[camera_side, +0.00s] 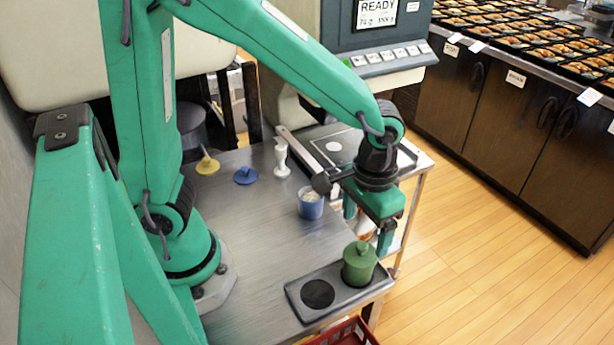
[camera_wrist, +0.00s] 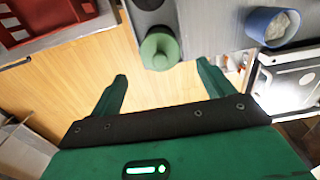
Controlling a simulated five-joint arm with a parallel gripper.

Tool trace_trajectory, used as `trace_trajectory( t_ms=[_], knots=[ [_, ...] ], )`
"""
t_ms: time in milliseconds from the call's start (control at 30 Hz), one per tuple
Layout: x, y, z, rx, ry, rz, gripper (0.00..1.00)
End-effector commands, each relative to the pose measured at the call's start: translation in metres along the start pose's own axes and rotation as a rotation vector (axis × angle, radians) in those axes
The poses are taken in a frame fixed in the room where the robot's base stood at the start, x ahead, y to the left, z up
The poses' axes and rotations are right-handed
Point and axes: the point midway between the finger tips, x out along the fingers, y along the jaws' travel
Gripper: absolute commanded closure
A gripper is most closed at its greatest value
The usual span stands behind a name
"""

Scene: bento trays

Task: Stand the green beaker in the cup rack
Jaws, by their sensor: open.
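The green beaker (camera_side: 359,265), topped with a knobbed green lid, stands upright in the right-hand place of the grey cup rack (camera_side: 343,303). The rack's other round place, to the left, is dark and empty. My gripper (camera_side: 367,222) is open and empty, just above and behind the beaker, apart from it. In the wrist view the beaker (camera_wrist: 160,49) shows beyond and between the open fingertips of my gripper (camera_wrist: 162,72), with part of the rack (camera_wrist: 172,14) behind it. The beaker's base is hidden in the rack.
A blue cup with pale contents (camera_side: 311,205) stands behind the rack. A white stamp-like piece (camera_side: 282,160), a blue knobbed piece (camera_side: 246,175) and a yellow one (camera_side: 207,165) stand farther back. A red crate (camera_side: 343,333) is at the front edge. The table's middle is clear.

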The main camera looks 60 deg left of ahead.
Motion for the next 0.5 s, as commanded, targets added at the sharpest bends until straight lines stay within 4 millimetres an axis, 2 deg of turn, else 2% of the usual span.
trace_trajectory(
  t_ms=[200, 500],
  knots=[
    [-0.02, 0.0, 0.0, 0.0, 0.001, 0.001, 0.19],
    [-0.025, 0.0, 0.0, 0.0, -0.001, 0.0, 0.19]
  ],
)
